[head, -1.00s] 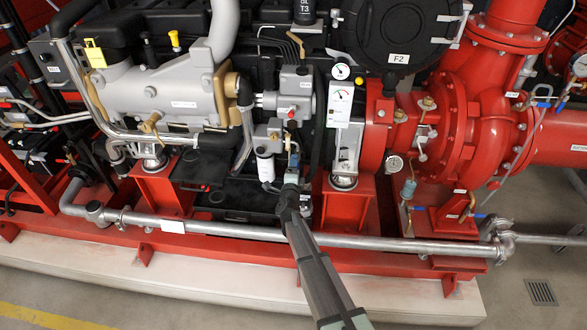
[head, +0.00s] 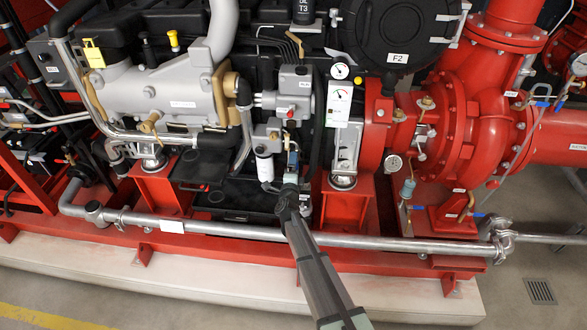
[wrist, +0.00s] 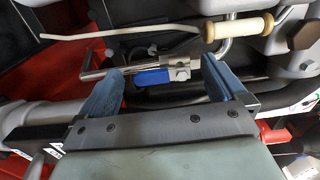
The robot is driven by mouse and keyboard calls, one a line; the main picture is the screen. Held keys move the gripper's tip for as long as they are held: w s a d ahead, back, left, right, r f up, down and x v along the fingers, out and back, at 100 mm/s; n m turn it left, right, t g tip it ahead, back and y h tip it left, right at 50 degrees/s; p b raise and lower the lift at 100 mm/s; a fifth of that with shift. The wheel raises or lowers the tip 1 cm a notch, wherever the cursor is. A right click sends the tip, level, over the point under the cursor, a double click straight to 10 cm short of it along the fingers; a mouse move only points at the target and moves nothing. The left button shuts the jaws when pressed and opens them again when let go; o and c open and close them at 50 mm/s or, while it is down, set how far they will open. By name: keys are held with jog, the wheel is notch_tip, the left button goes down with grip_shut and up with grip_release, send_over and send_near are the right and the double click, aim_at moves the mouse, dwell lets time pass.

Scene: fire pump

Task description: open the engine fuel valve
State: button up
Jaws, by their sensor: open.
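The fuel valve shows in the wrist view as a small metal body (wrist: 181,69) with a blue handle (wrist: 152,77) on a thin pipe. My gripper (wrist: 163,66) is open. One blue finger is left of the handle and the other is right of the valve body, with gaps on both sides. I cannot tell whether the handle is at the depth of the fingertips. In the head view my gripper (head: 291,178) reaches up to the low middle of the engine, and it mostly hides the valve there.
A white cylindrical filter (head: 264,167) hangs just left of my gripper. A red post (head: 345,203) stands to the right. A long silver pipe (head: 250,232) runs below, under my arm.

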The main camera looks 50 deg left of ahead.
jog(key=shift+s+d, duration=0.1)
jog(key=v, duration=1.3)
jog(key=shift+s+d, duration=0.15)
jog(key=shift+s, duration=0.05)
